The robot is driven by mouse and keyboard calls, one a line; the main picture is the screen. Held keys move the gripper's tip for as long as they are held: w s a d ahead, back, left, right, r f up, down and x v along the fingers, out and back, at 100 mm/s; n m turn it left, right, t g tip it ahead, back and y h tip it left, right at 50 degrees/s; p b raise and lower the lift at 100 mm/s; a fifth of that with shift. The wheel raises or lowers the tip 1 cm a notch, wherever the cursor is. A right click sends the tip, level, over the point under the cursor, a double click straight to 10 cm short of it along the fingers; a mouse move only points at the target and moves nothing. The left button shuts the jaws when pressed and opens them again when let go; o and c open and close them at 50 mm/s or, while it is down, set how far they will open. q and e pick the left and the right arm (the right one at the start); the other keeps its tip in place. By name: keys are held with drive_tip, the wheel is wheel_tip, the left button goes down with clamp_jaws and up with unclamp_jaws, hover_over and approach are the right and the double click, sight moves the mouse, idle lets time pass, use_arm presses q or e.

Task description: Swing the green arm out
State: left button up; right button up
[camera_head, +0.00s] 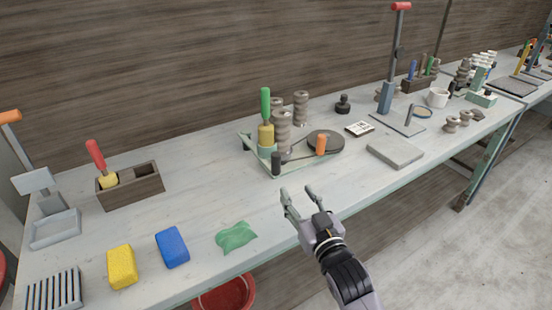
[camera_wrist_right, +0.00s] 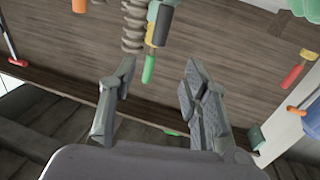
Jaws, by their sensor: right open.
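A pale green stand (camera_head: 247,140) sits in the middle of the bench. An upright green handle (camera_head: 265,105) with a yellow lower part (camera_head: 266,135) rises at its left. Grey ribbed columns (camera_head: 283,135) stand beside it. I cannot tell for sure which part is the green arm. My right gripper (camera_head: 301,194) is open and empty, in front of the stand near the bench's front edge, apart from it. In the right wrist view the fingers (camera_wrist_right: 158,85) are spread, with the green handle (camera_wrist_right: 149,69) showing beyond them. My left gripper is not in view.
An orange knob (camera_head: 320,145), black knob (camera_head: 276,162) and dark disc (camera_head: 326,141) are at the stand. A green cloth (camera_head: 236,236), blue block (camera_head: 172,247) and yellow block (camera_head: 121,266) lie left. A grey slab (camera_head: 395,150) lies right. Bare bench lies left of the stand.

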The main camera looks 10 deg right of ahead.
sight(278, 162)
drive_tip(key=w+a, duration=0.1)
drive_tip(key=w, duration=0.4)
drive_tip(key=w+a, duration=0.1)
drive_tip(key=w, duration=0.4)
drive_tip(key=w+a+p, duration=0.1)
drive_tip(key=w, duration=0.4)
drive_tip(key=shift+w+a, duration=0.1)
drive_tip(key=shift+w, duration=0.2)
drive_tip(key=shift+c, duration=0.2)
clamp_jaws()
